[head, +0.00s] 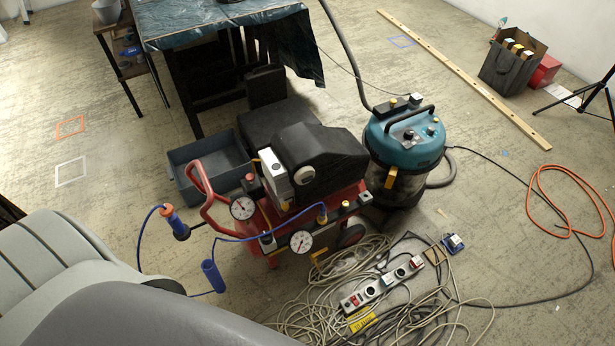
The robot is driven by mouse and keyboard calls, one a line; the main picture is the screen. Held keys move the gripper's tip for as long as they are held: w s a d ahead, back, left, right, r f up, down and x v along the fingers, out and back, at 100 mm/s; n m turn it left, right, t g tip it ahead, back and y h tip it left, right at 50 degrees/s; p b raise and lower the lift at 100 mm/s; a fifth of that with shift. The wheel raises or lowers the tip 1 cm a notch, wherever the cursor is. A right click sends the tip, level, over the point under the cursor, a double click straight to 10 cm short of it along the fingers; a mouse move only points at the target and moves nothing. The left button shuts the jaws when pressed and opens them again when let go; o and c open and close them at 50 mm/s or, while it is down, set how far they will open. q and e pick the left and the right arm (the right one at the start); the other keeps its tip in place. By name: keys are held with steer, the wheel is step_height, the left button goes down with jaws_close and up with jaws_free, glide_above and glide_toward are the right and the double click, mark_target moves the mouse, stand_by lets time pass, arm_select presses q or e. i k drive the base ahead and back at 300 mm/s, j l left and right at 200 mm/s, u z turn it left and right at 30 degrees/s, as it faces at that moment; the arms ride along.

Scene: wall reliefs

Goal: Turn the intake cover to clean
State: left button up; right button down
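A red compressor (345,203) with a black motor housing (318,152) stands on the floor near the middle of the head view. A small round light-coloured cap (305,176) sits on the near side of the housing and may be the intake cover. It is too small to read any marking or tell which way it is turned. Two round gauges, a left one (242,207) and a lower one (301,242), face me. Neither of my grippers is in view.
A teal vacuum (405,140) stands close right of the compressor, and a grey tray (190,180) lies to its left. Tangled cables and a power strip (382,283) cover the floor in front. A covered table (215,25) stands behind. The floor at far left is mostly clear.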

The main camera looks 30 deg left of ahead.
mark_target(305, 174)
steer(key=k+l+u, duration=0.1)
steer(key=l, duration=1.05)
steer(key=k+l+u, duration=0.15)
steer(key=l, duration=0.4)
